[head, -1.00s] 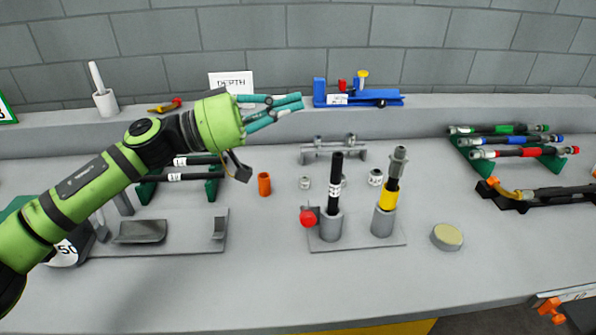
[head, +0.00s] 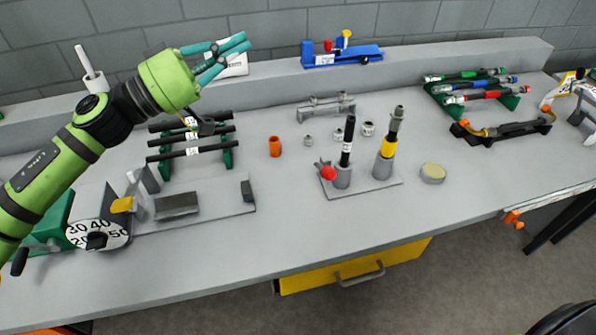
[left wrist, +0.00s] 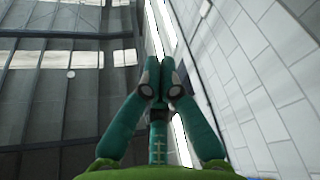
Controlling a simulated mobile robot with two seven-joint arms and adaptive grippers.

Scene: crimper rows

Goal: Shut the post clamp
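The post clamp is a grey plate (head: 391,185) with two upright grey holders near the middle of the bench. A red ball knob (head: 328,173) sits at the left side of the left holder (head: 342,178). A black rod (head: 348,138) stands in that holder. A yellow-banded rod with a grey fitting (head: 389,146) stands in the right holder. I cannot tell how the clamp is set. My left gripper (head: 246,42) is raised at upper left, well away from the clamp. Its teal fingers converge at the tips, empty, also in the left wrist view (left wrist: 161,80). My right gripper is out of view.
An orange cup (head: 274,147) and small grey fittings (head: 367,129) stand around the clamp. A round pad (head: 433,173) lies to its right. Racks of rods stand at left (head: 230,156) and right (head: 512,103). A blue fixture (head: 340,57) sits on the back ledge. The bench front is clear.

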